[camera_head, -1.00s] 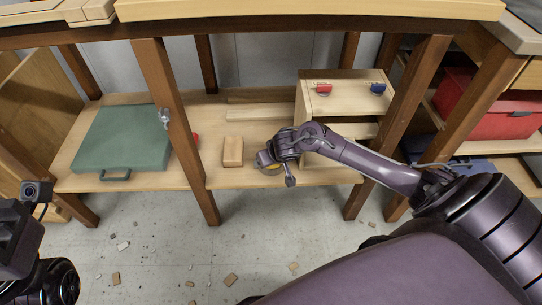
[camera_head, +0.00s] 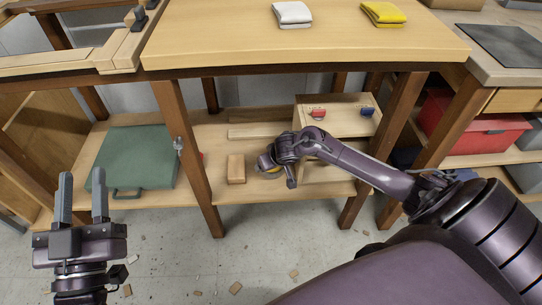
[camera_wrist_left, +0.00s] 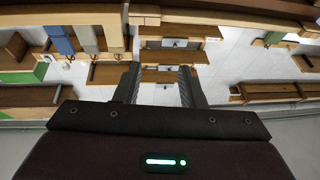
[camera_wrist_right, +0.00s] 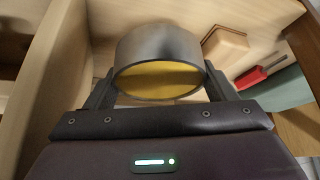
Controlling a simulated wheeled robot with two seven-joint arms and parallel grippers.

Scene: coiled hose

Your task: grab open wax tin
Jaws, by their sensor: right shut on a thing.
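The open wax tin (camera_wrist_right: 158,62) is a round grey metal tin with yellow wax inside; it fills the middle of the right wrist view between the fingers. In the head view only a small yellow and grey part of the tin (camera_head: 271,170) shows beside my right gripper (camera_head: 268,162), over the lower shelf. My right gripper is shut on the tin, its two fingers on opposite sides. My left gripper (camera_head: 82,198) is open and empty, fingers pointing up, at the left in front of the bench.
A wooden block (camera_head: 236,169) and a green case (camera_head: 134,158) lie on the lower shelf (camera_head: 215,140). A small wooden cabinet (camera_head: 335,117) stands right of the gripper. Table legs flank the shelf. White (camera_head: 292,14) and yellow (camera_head: 384,13) cloths lie on the bench top.

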